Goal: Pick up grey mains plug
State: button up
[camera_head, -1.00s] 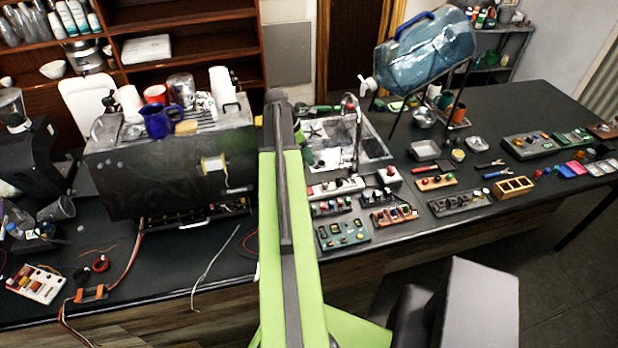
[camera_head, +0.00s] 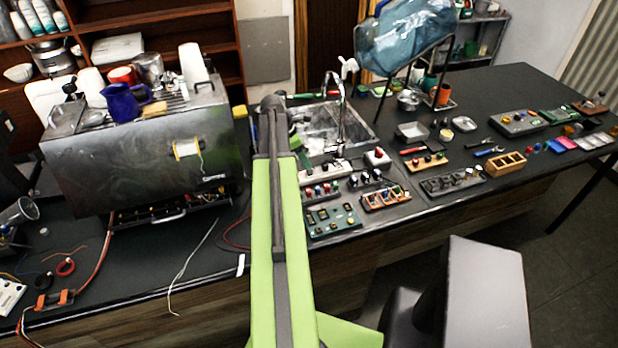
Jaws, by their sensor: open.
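I cannot make out a grey mains plug for certain. A thin pale cable (camera_head: 190,262) lies on the dark counter (camera_head: 130,262) in front of the coffee machine and hangs over the front edge. A small white strip (camera_head: 240,265) lies at the counter's front edge, just left of my arm. My green arm reaches up the middle of the view and hides part of the counter behind it. The fingers of my gripper do not show.
The steel coffee machine (camera_head: 140,160) stands left of my arm, with a blue jug (camera_head: 124,102) on top. Right are a sink (camera_head: 318,128), switch panels (camera_head: 333,221), a wooden box (camera_head: 505,164) and a large water bottle (camera_head: 405,38).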

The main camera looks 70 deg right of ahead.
aim_at(310, 171)
jog(key=b+x, duration=0.4)
jog(key=x, duration=0.1)
jog(key=shift+d+f+b, duration=0.1)
jog(key=shift+f+b, duration=0.1)
jog(key=shift+b, duration=0.15)
jog(key=shift+r, duration=0.2)
jog(key=shift+c, duration=0.2)
grip_shut()
